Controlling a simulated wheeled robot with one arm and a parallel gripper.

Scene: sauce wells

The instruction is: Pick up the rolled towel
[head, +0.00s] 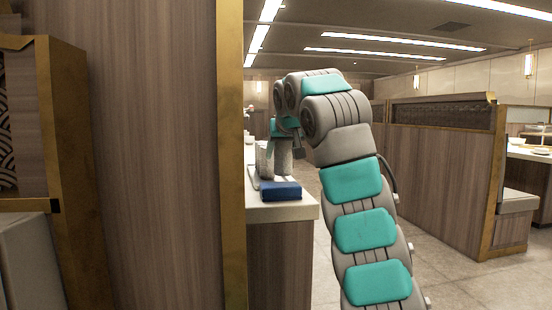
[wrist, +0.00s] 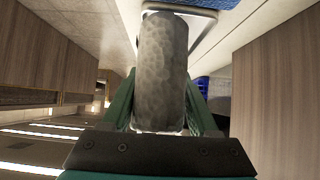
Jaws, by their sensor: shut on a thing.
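The rolled towel (wrist: 160,70) is a pale grey, dimpled cylinder filling the middle of the wrist view. My gripper (wrist: 162,100) is shut on it, with a green finger along each side. In the head view my gripper (head: 277,130) hangs over the counter at the end of my arm. The towel (head: 284,158) shows there as an upright grey roll below it, partly hidden by my gripper. From these views I cannot tell whether its lower end touches the surface below.
A folded blue cloth (head: 281,191) lies on the counter (head: 290,211) in front of the towel. A pale metal-edged tray (wrist: 203,13) shows beyond the towel's end in the wrist view. A wood partition (head: 150,150) stands close on the left. The floor (head: 440,275) at right is clear.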

